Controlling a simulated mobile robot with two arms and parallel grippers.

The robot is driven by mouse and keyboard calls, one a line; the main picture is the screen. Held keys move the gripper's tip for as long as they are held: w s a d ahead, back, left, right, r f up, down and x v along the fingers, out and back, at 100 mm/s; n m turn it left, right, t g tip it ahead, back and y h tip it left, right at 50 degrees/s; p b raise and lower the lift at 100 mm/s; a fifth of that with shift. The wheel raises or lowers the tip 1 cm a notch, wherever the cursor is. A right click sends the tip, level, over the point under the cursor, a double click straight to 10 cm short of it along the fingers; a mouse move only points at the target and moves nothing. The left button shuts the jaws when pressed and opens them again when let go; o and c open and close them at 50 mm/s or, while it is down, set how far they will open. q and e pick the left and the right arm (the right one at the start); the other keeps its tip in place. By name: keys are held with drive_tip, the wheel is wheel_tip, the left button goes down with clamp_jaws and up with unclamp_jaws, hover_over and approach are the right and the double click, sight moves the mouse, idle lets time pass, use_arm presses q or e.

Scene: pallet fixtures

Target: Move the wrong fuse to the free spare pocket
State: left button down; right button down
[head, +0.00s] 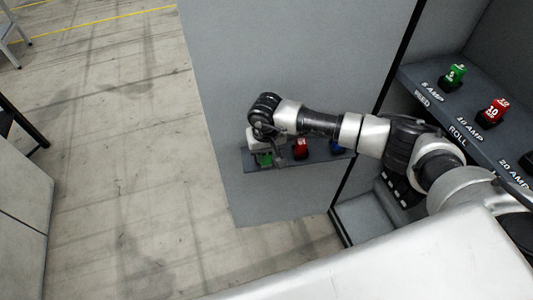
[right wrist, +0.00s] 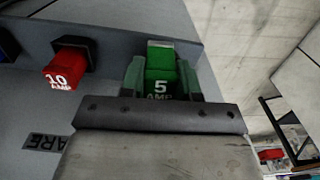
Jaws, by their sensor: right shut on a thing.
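My right gripper (head: 264,152) is at the left end of the spare shelf on the grey cabinet door. It is shut on a green 5 AMP fuse (right wrist: 161,78), whose green also shows under the gripper in the head view (head: 264,160). I cannot tell whether this fuse is seated in a pocket. Beside it on the shelf are a red 10 AMP fuse (head: 301,148) and a blue fuse (head: 336,146). In the cabinet, a green 5 fuse (head: 455,74) stands at FEED and a red 10 fuse (head: 493,109) at ROLL. A dark blue fuse (head: 529,160) shows partly at 20 AMP.
The spare shelf (head: 285,162) juts from the door (head: 300,50). The cabinet's fuse ledge (head: 424,84) is at the right, beyond the door's dark edge. My right arm crosses in front of the door. Open concrete floor (head: 110,130) lies to the left.

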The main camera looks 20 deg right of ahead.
drive_tip(key=shift+s+f+b, duration=0.3)
drive_tip(key=shift+s+f, duration=0.2)
drive_tip(key=shift+f, duration=0.4)
drive_tip(key=shift+w, duration=0.15)
drive_tip(key=c, duration=1.2)
unclamp_jaws()
drive_tip(key=shift+w+f, duration=0.1)
drive_tip(key=shift+c, duration=0.2)
drive_tip(key=o, duration=0.5)
drive_tip(key=shift+w, duration=0.4)
drive_tip(key=shift+s+r, duration=0.15)
drive_tip(key=shift+r, duration=0.2)
wheel_tip(320, 180, up, 10)
drive_tip(key=shift+r+b, duration=0.15)
drive_tip(key=shift+b, duration=1)
